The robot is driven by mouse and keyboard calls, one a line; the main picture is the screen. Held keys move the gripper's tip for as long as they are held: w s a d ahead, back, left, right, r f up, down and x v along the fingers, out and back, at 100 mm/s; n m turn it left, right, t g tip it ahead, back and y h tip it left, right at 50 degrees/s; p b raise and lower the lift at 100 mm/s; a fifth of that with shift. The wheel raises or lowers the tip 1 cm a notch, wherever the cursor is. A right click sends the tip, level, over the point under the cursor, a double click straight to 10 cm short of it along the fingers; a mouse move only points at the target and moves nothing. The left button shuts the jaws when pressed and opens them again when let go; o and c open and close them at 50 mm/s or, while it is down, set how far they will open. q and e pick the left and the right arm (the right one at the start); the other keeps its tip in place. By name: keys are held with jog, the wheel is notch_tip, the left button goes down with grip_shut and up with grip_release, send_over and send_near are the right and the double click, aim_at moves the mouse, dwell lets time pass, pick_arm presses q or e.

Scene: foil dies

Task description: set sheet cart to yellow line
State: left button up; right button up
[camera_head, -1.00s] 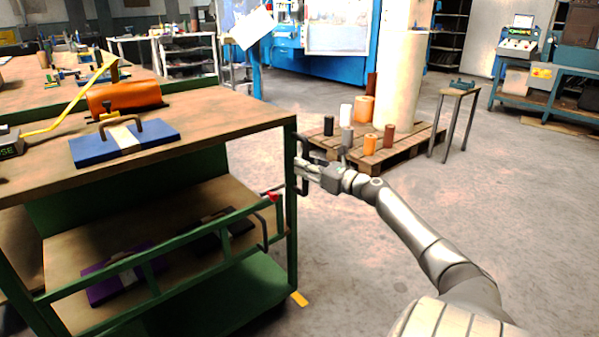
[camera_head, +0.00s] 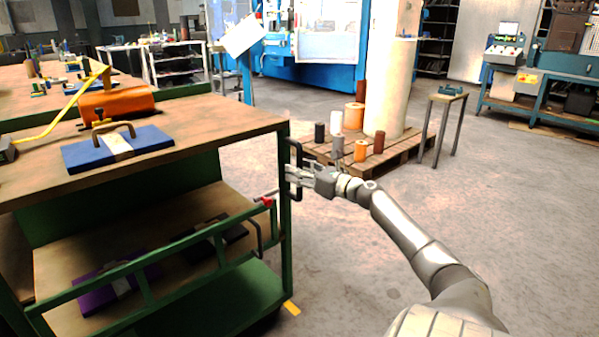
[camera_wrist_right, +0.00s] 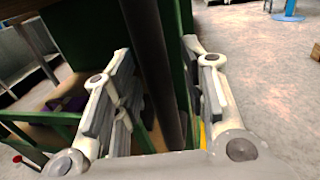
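The sheet cart (camera_head: 287,215) has a green frame and wooden shelves and stands at the left of the head view. A black upright handle (camera_head: 296,158) is on its near right corner post. My right gripper (camera_head: 294,174) is at this handle. In the right wrist view, its open fingers (camera_wrist_right: 160,95) stand either side of the dark handle bar (camera_wrist_right: 154,70), with a gap visible on the left; contact is unclear. A short piece of yellow line (camera_head: 291,307) shows on the floor by the cart's near right corner; the rest is hidden. My left gripper is not in view.
Blue (camera_head: 85,156) and purple (camera_head: 97,298) dies and an orange roll (camera_head: 118,103) lie on the cart. A pallet (camera_head: 408,150) with several rolls and a small stand (camera_head: 447,98) are behind.

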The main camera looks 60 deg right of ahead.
jog(key=shift+s, duration=0.1)
jog(key=s, duration=1.1)
jog(key=shift+s+a, duration=0.25)
jog(key=shift+s, duration=0.15)
dwell(0.3)
